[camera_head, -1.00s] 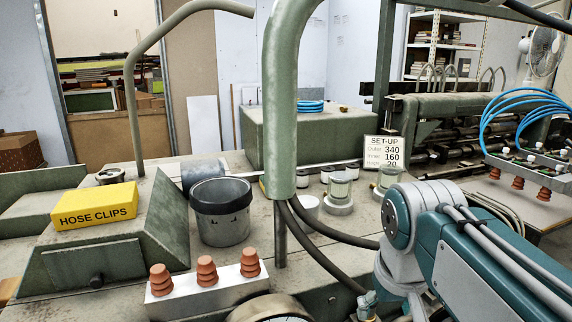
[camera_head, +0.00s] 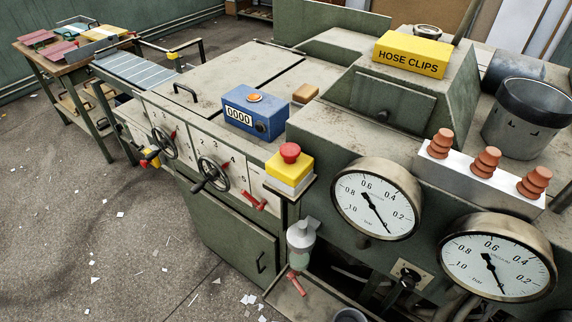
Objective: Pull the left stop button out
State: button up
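A red mushroom-shaped stop button (camera_head: 290,152) sits on top of a yellow box (camera_head: 289,172) at the front edge of the machine, near the middle of the view. I cannot tell whether the button is pressed in or out. A small yellow and red part (camera_head: 150,157) shows further left on the machine's front; it is too small to identify. My gripper is not in view.
Two round gauges (camera_head: 376,199) (camera_head: 497,257) stand right of the yellow box. A blue counter (camera_head: 253,110) is behind it. Handwheels (camera_head: 212,174) and a red lever (camera_head: 254,201) stick out in front. The floor at left is open, with paper scraps.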

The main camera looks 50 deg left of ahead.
aim_at(290, 151)
jog(key=k+u, duration=0.1)
jog(key=u, duration=0.3)
jog(key=k+l+u, duration=0.1)
jog(key=u, duration=0.25)
jog(key=k+u, duration=0.1)
jog(key=u, duration=0.3)
jog(key=i+u, duration=0.1)
jog(key=u, duration=0.25)
jog(key=i+l+u, duration=0.1)
jog(key=u, duration=0.25)
jog(key=i+l+u, duration=0.1)
jog(key=u, duration=0.25)
jog(key=j+z, duration=0.25)
jog(key=j, duration=0.15)
jog(key=k+j+z, duration=0.25)
jog(key=i+j, duration=0.1)
